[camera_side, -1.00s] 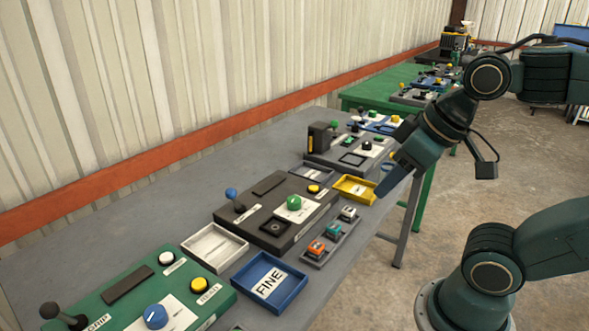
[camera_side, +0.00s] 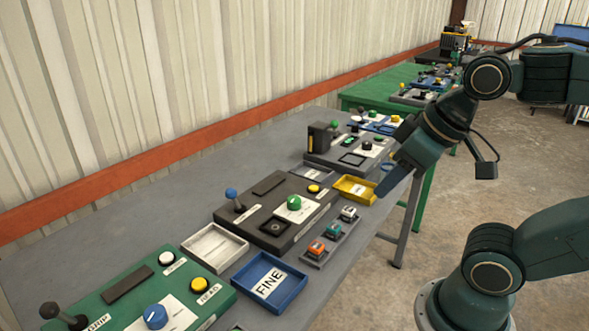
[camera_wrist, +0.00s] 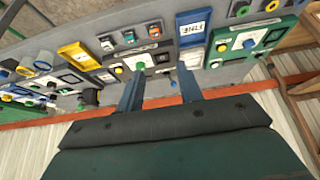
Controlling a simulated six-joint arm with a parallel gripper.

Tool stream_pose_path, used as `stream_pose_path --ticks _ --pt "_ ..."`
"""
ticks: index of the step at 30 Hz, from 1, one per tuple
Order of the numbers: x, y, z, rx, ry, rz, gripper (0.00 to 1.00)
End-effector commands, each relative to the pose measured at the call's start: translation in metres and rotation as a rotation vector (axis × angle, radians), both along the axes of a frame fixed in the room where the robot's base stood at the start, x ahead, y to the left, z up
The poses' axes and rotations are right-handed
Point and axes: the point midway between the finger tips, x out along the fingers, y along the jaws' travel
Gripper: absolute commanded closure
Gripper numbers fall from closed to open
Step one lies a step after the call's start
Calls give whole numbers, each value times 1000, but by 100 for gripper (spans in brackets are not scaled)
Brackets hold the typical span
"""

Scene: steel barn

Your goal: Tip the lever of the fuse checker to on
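A dark grey panel (camera_side: 228,213) sits mid-table with a blue-balled lever (camera_side: 231,193) at its left end, a green knob (camera_side: 294,202) and a yellow button (camera_side: 313,188). Its labels are too small to read, so I cannot confirm it is the fuse checker. The wrist view also shows the panel's green knob (camera_wrist: 140,66) and the blue lever ball (camera_wrist: 172,82). My gripper (camera_wrist: 160,88) is open and empty, its fingers well apart. In the side view it hangs beyond the panel, right of the yellow tray, apart from the lever.
A white tray (camera_side: 188,244), a blue FINE tray (camera_side: 296,287), a yellow tray (camera_side: 371,192) and a rack of small blocks (camera_side: 315,262) surround the panel. A green panel (camera_side: 85,305) is nearer; another grey panel (camera_side: 322,158) is farther. The wall runs behind the table.

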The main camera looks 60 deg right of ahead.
Motion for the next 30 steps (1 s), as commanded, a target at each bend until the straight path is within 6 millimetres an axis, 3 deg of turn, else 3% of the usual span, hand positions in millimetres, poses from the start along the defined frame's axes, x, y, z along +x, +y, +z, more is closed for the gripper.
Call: stream_pose_path --ticks 2,8,17,30 --pt "0 0 0 0 0 0 64" --pt "3 0 2 -1 1 5 100" --pt "39 5 22 -11 22 60 100" --pt "142 15 49 -32 67 208 100"
